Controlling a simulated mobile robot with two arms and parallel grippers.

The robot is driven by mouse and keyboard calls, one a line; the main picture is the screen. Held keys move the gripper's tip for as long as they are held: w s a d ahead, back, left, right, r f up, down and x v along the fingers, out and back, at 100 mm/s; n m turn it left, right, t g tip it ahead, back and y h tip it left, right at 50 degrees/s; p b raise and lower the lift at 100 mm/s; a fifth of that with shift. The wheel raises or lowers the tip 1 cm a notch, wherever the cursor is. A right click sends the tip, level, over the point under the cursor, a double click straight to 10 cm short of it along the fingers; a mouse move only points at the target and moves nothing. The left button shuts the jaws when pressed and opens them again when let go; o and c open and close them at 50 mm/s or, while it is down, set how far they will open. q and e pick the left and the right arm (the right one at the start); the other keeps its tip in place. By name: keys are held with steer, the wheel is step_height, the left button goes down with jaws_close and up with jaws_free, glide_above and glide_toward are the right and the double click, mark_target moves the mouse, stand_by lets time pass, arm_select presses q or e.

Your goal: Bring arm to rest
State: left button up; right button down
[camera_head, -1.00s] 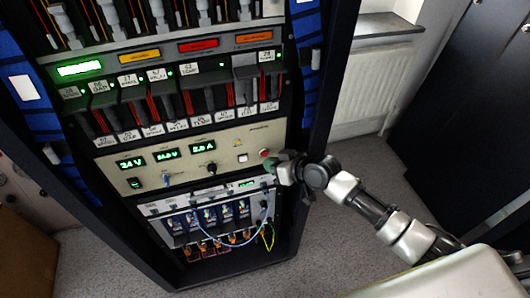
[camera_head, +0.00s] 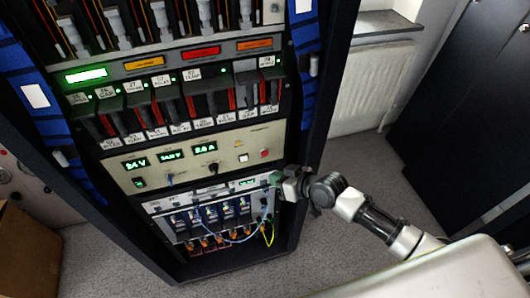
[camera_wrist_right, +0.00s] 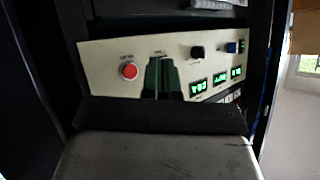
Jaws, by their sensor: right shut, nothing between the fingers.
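My right arm comes in from the lower right in the head view. Its gripper (camera_head: 275,180) is shut and empty. It is beside the rack's right edge, just below the red button (camera_head: 265,153) on the cream control panel (camera_head: 225,143). In the right wrist view the shut green fingers (camera_wrist_right: 161,78) appear in front of the cream panel, with the red button (camera_wrist_right: 129,71) to their left. I cannot tell whether the fingertips touch the rack. My left gripper is not in view.
The black equipment rack (camera_head: 318,120) holds rows of labelled modules and a lower unit with blue and yellow cables (camera_head: 268,235). A radiator (camera_head: 362,95) is behind on the right. A cardboard box (camera_head: 28,255) stands at lower left. Grey floor is open around the rack.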

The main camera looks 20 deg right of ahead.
stand_by(0.6)
steer(key=s+d+f+m+g+h, duration=0.1)
steer(key=s+d+f+h, duration=0.15)
steer(key=f, duration=0.55)
steer(key=s+d+f+m+g+h, duration=0.1)
steer(key=s+d+f, duration=0.25)
steer(key=f, duration=0.45)
steer(key=s+d+f+m+h, duration=0.1)
steer(key=s+d+f+h, duration=0.2)
steer(key=f, duration=0.5)
steer(key=s+f+g, duration=0.2)
steer(key=s+f, duration=0.3)
steer(key=s, duration=0.6)
steer(key=s+f+g+h, duration=0.1)
steer(key=s+f, duration=0.4)
steer(key=s, duration=0.5)
steer(key=s+a+f+g, duration=0.1)
steer(key=s+f+g, duration=0.2)
steer(key=s, duration=0.8)
step_height(320, 180, down, 2)
steer(key=shift+s, duration=0.3)
steer(key=shift+h, duration=0.25)
